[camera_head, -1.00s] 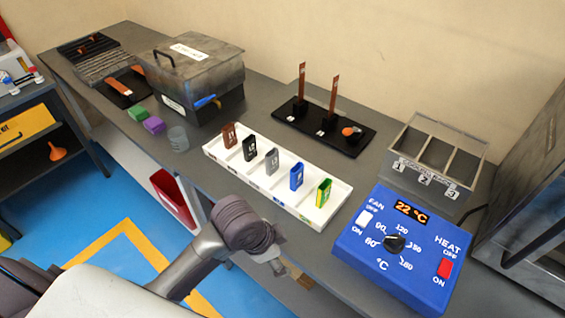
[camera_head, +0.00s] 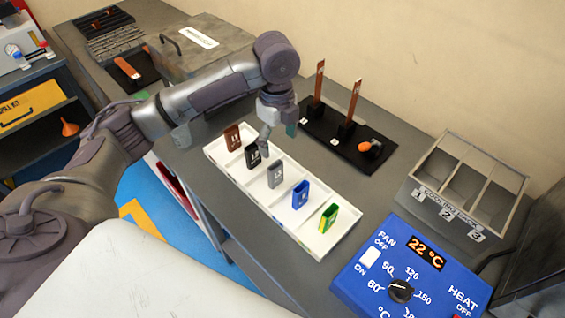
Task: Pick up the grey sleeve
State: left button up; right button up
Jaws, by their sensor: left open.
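The grey sleeve (camera_head: 275,174) stands upright in the middle compartment of a white tray (camera_head: 330,242) on the bench. My left gripper (camera_head: 265,146) is open and points down above the tray. Its fingertips look close to the black sleeve (camera_head: 253,156) and just behind and left of the grey sleeve, with nothing held. I cannot tell the exact height or gap between fingers and sleeves. My right gripper is out of view.
The tray also holds a brown sleeve (camera_head: 232,137), a blue sleeve (camera_head: 300,194) and a yellow-green sleeve (camera_head: 328,217). A black stand (camera_head: 345,150) with two copper bars is behind. A blue heater box (camera_head: 400,270) and grey three-bin box (camera_head: 462,190) are right.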

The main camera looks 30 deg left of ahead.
aim_at(275, 173)
pick_arm(q)
notch_tip(275, 173, down, 8)
jog(key=shift+s+a+r+p, duration=0.15)
jog(key=shift+r+p, duration=0.1)
jog(key=shift+p, duration=0.35)
jog(key=shift+f, duration=0.2)
jog(key=f, duration=0.1)
jog(key=f+p, duration=0.1)
jog(key=f, duration=0.2)
jog(key=shift+s+a+f+p, duration=0.15)
jog(key=shift+a+p, duration=0.1)
jog(key=shift+p, duration=0.15)
jog(key=shift+f, duration=0.4)
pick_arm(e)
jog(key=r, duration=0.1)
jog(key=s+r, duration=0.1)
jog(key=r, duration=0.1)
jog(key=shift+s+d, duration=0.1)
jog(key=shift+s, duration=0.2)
pick_arm(q)
jog(key=shift+c, duration=0.2)
jog(key=c, duration=0.9)
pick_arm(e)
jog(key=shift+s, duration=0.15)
